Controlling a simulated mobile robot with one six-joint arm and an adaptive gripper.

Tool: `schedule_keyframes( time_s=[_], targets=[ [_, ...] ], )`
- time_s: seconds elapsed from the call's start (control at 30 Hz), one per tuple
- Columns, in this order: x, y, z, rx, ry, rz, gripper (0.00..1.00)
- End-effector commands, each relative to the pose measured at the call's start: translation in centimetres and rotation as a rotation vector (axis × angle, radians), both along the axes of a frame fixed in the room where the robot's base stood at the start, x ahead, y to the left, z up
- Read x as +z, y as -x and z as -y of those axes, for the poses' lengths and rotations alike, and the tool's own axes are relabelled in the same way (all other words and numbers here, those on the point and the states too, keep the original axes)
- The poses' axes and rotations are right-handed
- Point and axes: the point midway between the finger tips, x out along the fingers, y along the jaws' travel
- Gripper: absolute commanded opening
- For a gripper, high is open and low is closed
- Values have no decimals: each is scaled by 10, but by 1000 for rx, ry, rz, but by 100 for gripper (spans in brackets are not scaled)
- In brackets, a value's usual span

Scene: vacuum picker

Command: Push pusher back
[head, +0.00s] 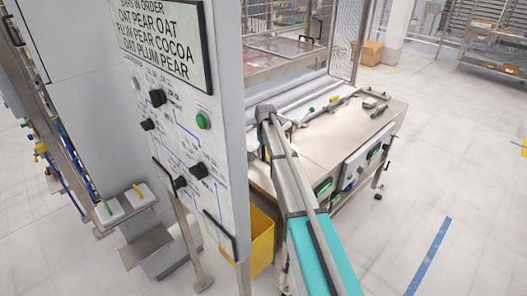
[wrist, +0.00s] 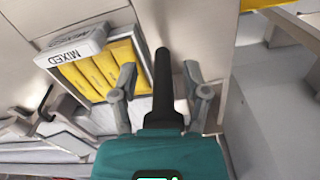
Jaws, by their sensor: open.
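My gripper (wrist: 160,74) is open in the wrist view, with its two grey fingers apart. A dark upright rod (wrist: 161,85) shows between the fingers, with a gap on each side. It may be the pusher's handle, but I cannot tell, nor whether it touches anything. Left of the fingers, several yellow bars (wrist: 85,72) lie side by side in a light-framed tray. A grey block marked MIXED (wrist: 72,45) sits at the tray's far end. The gripper does not show in the head view, and I cannot make out the pusher there.
In the head view, a tall panel with knobs (head: 180,140) stands at left centre. A steel table (head: 350,125) with small tools is to its right. A yellow bin (head: 262,240) stands low beside the panel. The floor (head: 450,190) at right is clear.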

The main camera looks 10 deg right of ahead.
Motion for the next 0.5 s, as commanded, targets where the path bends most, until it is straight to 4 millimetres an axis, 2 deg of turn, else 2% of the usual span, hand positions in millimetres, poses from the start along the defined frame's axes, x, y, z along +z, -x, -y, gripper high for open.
schedule_keyframes(
  time_s=[0.5],
  targets=[
    [0,59,37,0,0,0,59]
  ],
)
